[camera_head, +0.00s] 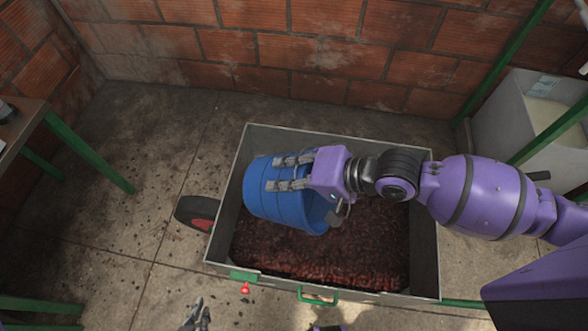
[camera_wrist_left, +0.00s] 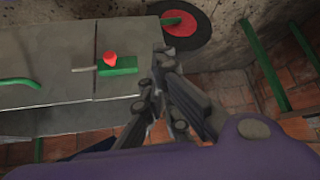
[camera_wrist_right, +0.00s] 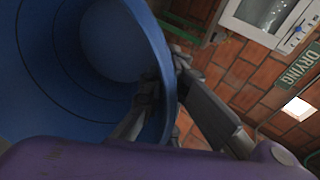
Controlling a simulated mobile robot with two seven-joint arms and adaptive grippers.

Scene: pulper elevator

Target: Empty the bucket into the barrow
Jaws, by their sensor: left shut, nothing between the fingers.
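The blue bucket (camera_head: 275,205) is tipped on its side over the barrow (camera_head: 420,240), its mouth facing right and downward. My right gripper (camera_head: 304,188) is shut on the bucket's wall at the rim. In the right wrist view the bucket (camera_wrist_right: 60,70) has one finger inside and one outside, and the inside that shows looks empty. A dark red, grainy mass (camera_head: 330,255) covers the barrow's floor. My left gripper (camera_head: 197,313) is shut and empty in front of the barrow. In the left wrist view it (camera_wrist_left: 160,75) is near the barrow's grey side (camera_wrist_left: 50,75).
The barrow's wheel (camera_head: 195,213) sticks out at its left. A red-knobbed green latch (camera_head: 244,280) and a green handle (camera_head: 317,296) are on its near side. A green-legged table (camera_head: 25,120) stands left, a pale bin (camera_head: 520,115) right. Brick wall (camera_head: 300,55) is behind.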

